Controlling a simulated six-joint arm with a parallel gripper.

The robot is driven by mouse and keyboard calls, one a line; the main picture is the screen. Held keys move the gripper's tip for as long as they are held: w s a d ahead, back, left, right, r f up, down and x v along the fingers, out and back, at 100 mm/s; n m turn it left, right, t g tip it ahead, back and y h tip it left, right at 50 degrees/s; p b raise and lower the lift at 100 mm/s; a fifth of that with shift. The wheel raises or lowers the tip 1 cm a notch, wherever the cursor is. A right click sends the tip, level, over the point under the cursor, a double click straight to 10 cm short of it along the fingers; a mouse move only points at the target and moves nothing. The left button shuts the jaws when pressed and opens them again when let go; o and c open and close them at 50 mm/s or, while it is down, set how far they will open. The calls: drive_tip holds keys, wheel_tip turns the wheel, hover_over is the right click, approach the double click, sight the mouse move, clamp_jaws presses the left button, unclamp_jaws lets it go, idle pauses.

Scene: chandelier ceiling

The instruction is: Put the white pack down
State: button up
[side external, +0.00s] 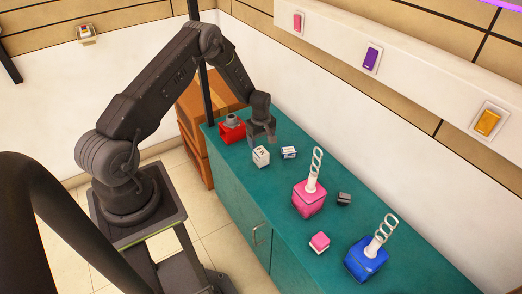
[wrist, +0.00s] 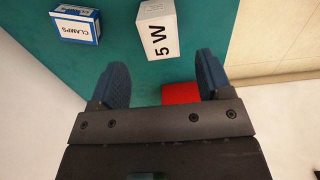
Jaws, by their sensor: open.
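The white pack (side external: 261,156), a small box, stands on the teal counter (side external: 228,165) near its front edge. My gripper (side external: 262,140) is over the counter, close behind and above the pack. In the wrist view my gripper (wrist: 161,75) has its two fingers wide apart with nothing held between them.
A blue-and-white CLAMPS box (wrist: 75,25) stands beside the pack; it also shows in the side view (side external: 289,152). A red block (side external: 232,132) is behind.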

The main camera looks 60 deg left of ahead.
sight(261, 151)
wheel_tip(261, 151, up, 3)
drive_tip(key=shift+r, duration=0.15)
drive_tip(key=s+d+r+m+t, duration=0.1)
drive_tip(key=s+d+r+m, duration=0.2)
drive_tip(key=r, duration=0.6)
drive_tip(key=d+r+m+t, duration=0.1)
drive_tip(key=d+r+m, duration=0.2)
drive_tip(key=d+r, duration=0.45)
drive_tip(key=s+d+r+m+t, duration=0.1)
drive_tip(key=s+d+r+m, duration=0.15)
drive_tip(key=r, duration=0.85)
drive_tip(key=s+d+r+m+t, duration=0.1)
drive_tip(key=s+d+r+m, duration=0.2)
drive_tip(key=s, duration=0.3)
drive_tip(key=s+d+r+m, duration=0.2)
drive_tip(key=s+d+m, duration=0.1)
drive_tip(key=s, duration=0.4)
drive_tip(key=s+d+r+m+t, duration=0.1)
drive_tip(key=s+d+r+m, duration=0.2)
drive_tip(key=s+d, duration=0.2)
drive_tip(key=shift+s+r+t, duration=0.3)
drive_tip(key=shift+s, duration=0.55)
